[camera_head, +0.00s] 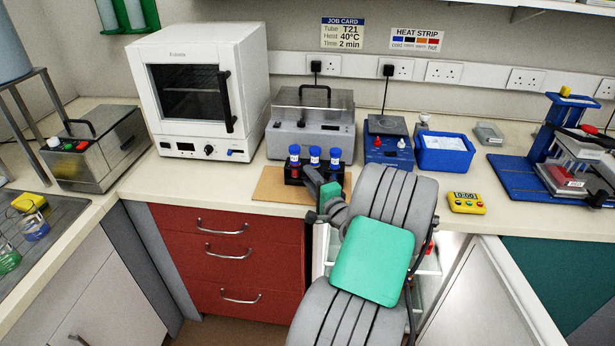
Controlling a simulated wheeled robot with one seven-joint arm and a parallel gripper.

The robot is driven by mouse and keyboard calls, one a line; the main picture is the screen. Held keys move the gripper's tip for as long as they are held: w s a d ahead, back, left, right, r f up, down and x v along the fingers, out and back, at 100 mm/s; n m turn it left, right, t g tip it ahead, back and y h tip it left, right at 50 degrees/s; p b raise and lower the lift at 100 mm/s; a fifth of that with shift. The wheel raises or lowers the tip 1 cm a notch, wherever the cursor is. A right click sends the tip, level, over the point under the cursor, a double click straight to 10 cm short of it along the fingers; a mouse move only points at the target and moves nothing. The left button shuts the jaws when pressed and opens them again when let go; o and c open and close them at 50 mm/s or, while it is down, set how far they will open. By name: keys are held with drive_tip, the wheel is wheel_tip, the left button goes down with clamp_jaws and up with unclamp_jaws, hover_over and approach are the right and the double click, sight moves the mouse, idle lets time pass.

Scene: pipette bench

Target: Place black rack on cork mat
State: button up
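A black rack (293,176) holds three tubes with blue caps (315,156). The rack is upright at the right part of the cork mat (270,188), which lies on the bench. Whether the rack's base rests on the mat or is slightly above it I cannot tell. My gripper (318,178) is at the front of the rack, touching it or very close to it. The fingertips are small and dark against the rack, so I cannot see whether they are open or shut on it. My wrist hides the rack's lower right part and the mat's right end.
A grey lidded bath (312,139) stands just behind the rack, and a white oven (200,95) behind left. To the right are a blue stirrer (388,152), a blue tray (444,160) and a yellow timer (466,203). The bench front left of the mat is clear.

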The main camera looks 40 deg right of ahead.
drive_tip(key=b+v, duration=0.1)
drive_tip(key=v, duration=0.9)
drive_tip(key=w+a+f+n+g+y, duration=0.25)
drive_tip(key=a+n, duration=0.25)
drive_tip(key=a, duration=0.3)
drive_tip(key=w+a+f+n+g+y, duration=0.1)
drive_tip(key=w+a+n+g+y, duration=0.3)
drive_tip(key=a, duration=0.5)
drive_tip(key=w+a+f+n+g+y, duration=0.1)
drive_tip(key=w+a+f+n+y, duration=0.15)
drive_tip(key=a+n, duration=0.45)
drive_tip(key=s+a+r+n+g+h, duration=0.3)
drive_tip(key=s+a+r+n+g, duration=0.1)
drive_tip(key=s+a, duration=0.8)
drive_tip(key=shift+s+n+g, duration=0.3)
drive_tip(key=shift+n+g, duration=0.6)
drive_tip(key=shift+g, duration=0.25)
drive_tip(key=shift+a+r, duration=0.1)
drive_tip(key=shift+r, duration=0.1)
